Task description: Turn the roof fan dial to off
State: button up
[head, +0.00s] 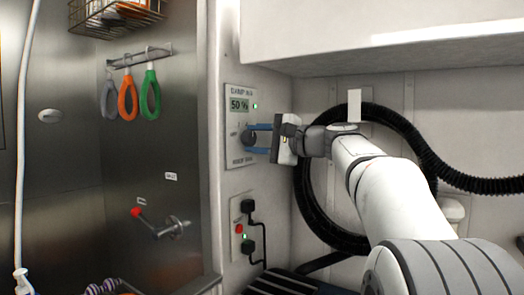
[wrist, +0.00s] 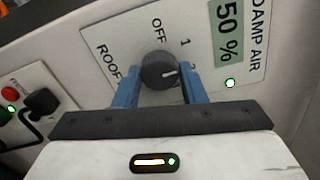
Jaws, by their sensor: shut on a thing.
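The roof fan dial (wrist: 158,70) is a round black knob on a white wall panel (head: 240,100). In the wrist view its white pointer line points right, toward my right finger and not up at the word OFF. A "1" shows between OFF and that finger; a further mark beside the finger is partly hidden. My gripper (wrist: 159,88) has its two blue fingers on either side of the dial, shut on it. In the head view my gripper (head: 258,139) reaches the panel from the right, and the dial (head: 249,137) shows between the fingers.
Above the dial is a "50 %" display (head: 239,105) with a green light. Below is a socket panel (head: 242,228) with black plugs and a red button. A black hose (head: 310,190) coils behind my arm.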

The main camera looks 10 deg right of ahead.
jog(key=n+b, duration=0.2)
jog(key=n, duration=0.1)
jog(key=shift+n+b, duration=0.35)
jog(key=shift+n, duration=0.05)
jog(key=n+b, duration=0.2)
jog(key=n, duration=0.1)
jog(key=shift+n, duration=0.3)
jog(key=n+b, duration=0.2)
jog(key=n, duration=0.1)
jog(key=shift+r+n, duration=0.1)
jog(key=shift+n, duration=0.2)
jog(key=shift+a+r+n+b, duration=0.1)
jog(key=shift+n+b, duration=0.95)
jog(key=shift+n, duration=0.55)
jog(key=o, duration=1)
